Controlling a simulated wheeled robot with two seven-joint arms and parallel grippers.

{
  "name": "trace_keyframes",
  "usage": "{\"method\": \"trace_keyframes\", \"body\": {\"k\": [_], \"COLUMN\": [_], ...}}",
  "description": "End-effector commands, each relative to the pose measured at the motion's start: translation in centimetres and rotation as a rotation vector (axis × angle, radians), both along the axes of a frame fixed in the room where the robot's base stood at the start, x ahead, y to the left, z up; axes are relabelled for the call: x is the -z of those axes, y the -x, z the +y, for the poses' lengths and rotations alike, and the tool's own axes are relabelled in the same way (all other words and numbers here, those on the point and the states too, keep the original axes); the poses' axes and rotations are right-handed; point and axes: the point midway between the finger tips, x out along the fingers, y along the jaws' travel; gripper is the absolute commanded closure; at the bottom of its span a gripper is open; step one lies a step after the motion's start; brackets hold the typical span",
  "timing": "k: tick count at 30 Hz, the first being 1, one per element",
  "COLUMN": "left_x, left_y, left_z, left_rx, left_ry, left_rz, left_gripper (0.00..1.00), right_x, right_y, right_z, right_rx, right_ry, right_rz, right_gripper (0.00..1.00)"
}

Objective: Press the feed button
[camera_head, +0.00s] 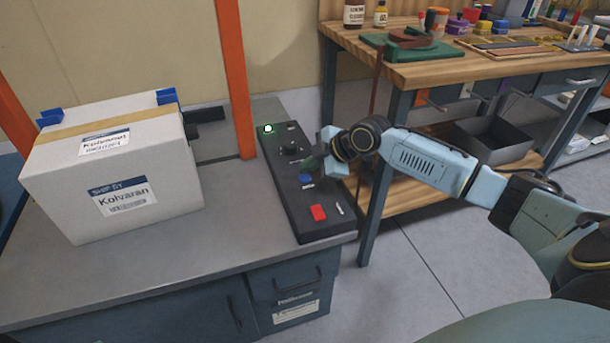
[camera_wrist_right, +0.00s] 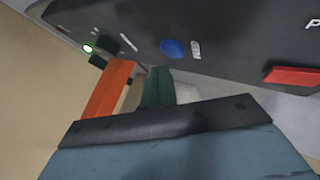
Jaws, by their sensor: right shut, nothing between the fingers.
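A black control panel (camera_head: 272,160) lies along the right edge of the grey bench. It bears a round blue button (camera_head: 306,178), a red button (camera_head: 318,213), a black knob (camera_head: 290,148) and a lit lamp (camera_head: 268,128). In the right wrist view the blue button (camera_wrist_right: 173,48) has a label beside it that reads as FEED. My right gripper (camera_head: 310,164) is shut and empty, close beside the blue button on its far side. Its fingertips also show in the right wrist view (camera_wrist_right: 166,85); I cannot tell whether they touch the panel. My left gripper is not in view.
A white labelled box (camera_head: 175,190) stands on the bench left of the panel. An orange post (camera_head: 235,80) rises behind the panel's left side. A wooden workbench (camera_head: 450,70) with bottles and tools stands at the back right. The bench front is clear.

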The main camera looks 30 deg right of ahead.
Motion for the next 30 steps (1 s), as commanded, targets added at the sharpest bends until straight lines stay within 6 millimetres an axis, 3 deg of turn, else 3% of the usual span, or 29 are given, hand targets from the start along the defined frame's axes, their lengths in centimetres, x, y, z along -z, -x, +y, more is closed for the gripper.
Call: {"method": "trace_keyframes", "body": {"k": [13, 30], "left_x": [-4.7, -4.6], "left_y": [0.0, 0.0], "left_z": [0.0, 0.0], "left_rx": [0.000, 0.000], "left_ry": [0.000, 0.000], "left_rz": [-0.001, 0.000], "left_gripper": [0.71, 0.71], "right_x": [-4.7, -4.6], "right_y": [0.0, 0.0], "right_z": [0.0, 0.0], "right_rx": [0.001, 0.001], "right_ry": [0.000, 0.000], "right_rz": [-0.001, -0.001], "right_gripper": [1.00, 1.00]}}
